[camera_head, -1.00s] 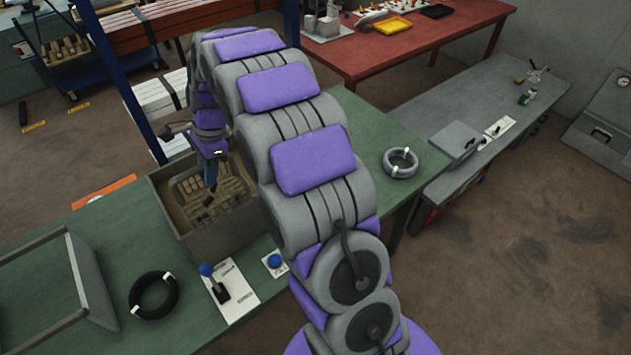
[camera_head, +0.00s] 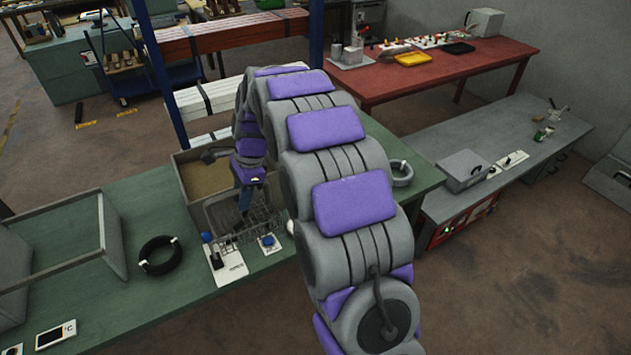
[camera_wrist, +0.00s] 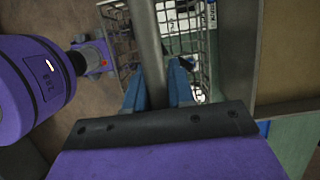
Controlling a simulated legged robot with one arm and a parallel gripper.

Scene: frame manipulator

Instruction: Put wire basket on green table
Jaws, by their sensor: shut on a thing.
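The wire basket (camera_head: 264,217) is a grey mesh basket just in front of the grey box on the green table (camera_head: 125,318). It is partly hidden by my arm, and I cannot tell whether it touches the tabletop. My gripper (camera_head: 243,208) points down and is shut on the basket.
The grey box (camera_head: 186,163) with a tan inside stands behind the basket. A black cable coil (camera_head: 160,257), a joystick panel (camera_head: 226,262) and a blue button (camera_head: 268,241) lie nearby. An open frame (camera_head: 112,235) stands at left. Green tabletop beside the coil is clear.

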